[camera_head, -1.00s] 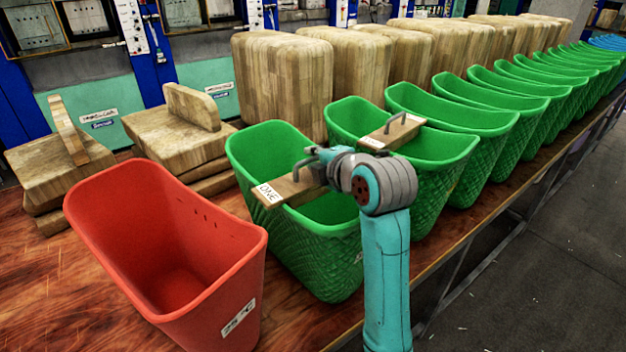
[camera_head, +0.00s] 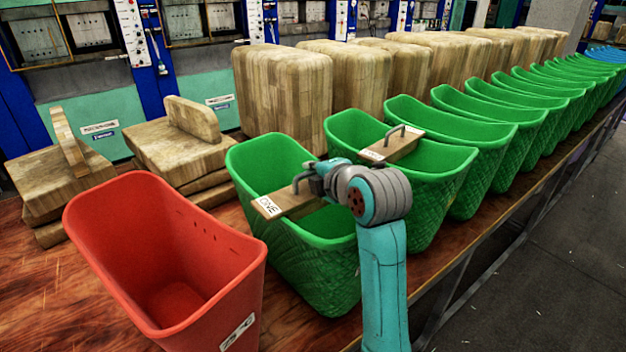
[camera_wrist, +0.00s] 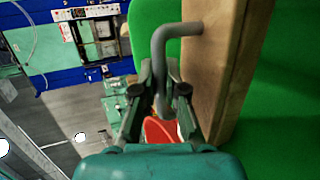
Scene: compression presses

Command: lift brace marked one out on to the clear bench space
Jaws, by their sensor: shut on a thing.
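The brace marked ONE (camera_head: 286,204) is a wooden bar with a grey handle. It lies over the nearest green bin (camera_head: 310,260) in the head view; I cannot tell whether it touches the rim. My gripper (camera_head: 304,180) is shut on its handle. In the wrist view my gripper (camera_wrist: 161,98) has its fingers around the grey handle (camera_wrist: 160,50), with the wooden bar (camera_wrist: 225,60) just to the right. The far end of the brace is hidden by my arm.
A red bin (camera_head: 165,250) stands in front, left of the green bin. Another brace (camera_head: 392,147) lies across the second green bin (camera_head: 440,190). Wooden blocks (camera_head: 180,145) line the back. Bare bench (camera_head: 35,290) shows at left.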

